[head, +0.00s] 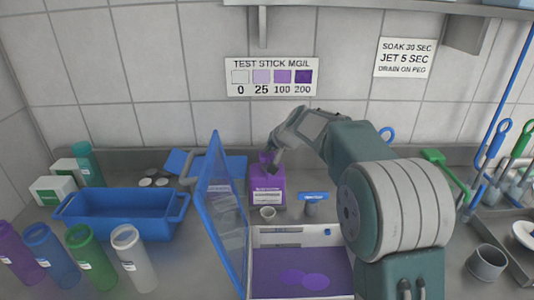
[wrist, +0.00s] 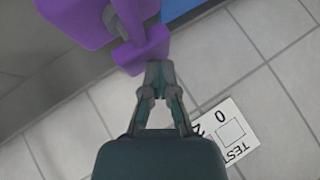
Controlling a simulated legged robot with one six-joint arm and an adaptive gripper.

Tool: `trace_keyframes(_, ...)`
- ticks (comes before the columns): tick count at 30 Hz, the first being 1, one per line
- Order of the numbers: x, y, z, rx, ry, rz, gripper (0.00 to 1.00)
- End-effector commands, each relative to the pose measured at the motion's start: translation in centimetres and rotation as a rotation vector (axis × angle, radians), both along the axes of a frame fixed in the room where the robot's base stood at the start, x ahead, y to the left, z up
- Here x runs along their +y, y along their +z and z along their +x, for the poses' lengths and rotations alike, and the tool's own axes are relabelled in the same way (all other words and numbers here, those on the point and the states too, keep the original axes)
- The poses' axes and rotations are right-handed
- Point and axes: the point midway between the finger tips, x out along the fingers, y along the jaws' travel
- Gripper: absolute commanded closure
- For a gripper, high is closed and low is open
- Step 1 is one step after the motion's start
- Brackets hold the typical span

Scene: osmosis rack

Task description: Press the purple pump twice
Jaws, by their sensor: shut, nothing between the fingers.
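The purple pump bottle (head: 267,186) with a pale label stands at the back of the counter, near the wall. Its purple pump head (wrist: 141,50) shows large in the wrist view, and part of the purple bottle (wrist: 75,20) fills the top left there. My gripper (wrist: 158,68) is shut and empty, with its fingertips right at the edge of the pump head. In the head view my gripper (head: 276,158) is beside the top of the bottle, coming from the right. I cannot tell whether the fingertips touch the pump head.
An open case (head: 300,237) with a raised blue lid (head: 222,200) stands in front of the bottle. A blue tray (head: 120,213) and several coloured bottles are at left. A test stick chart (head: 271,76) hangs on the wall.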

Motion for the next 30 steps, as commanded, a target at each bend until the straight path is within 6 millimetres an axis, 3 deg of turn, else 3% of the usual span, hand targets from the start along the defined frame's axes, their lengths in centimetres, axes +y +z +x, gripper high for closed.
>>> trace_keyframes(9,0.1,1.6,0.0,-0.001,-0.001,0.000,1.00)
trace_keyframes(19,0.1,1.9,-0.1,-0.002,-0.001,0.001,1.00)
trace_keyframes(30,0.1,5.1,0.0,-0.004,0.000,0.001,1.00)
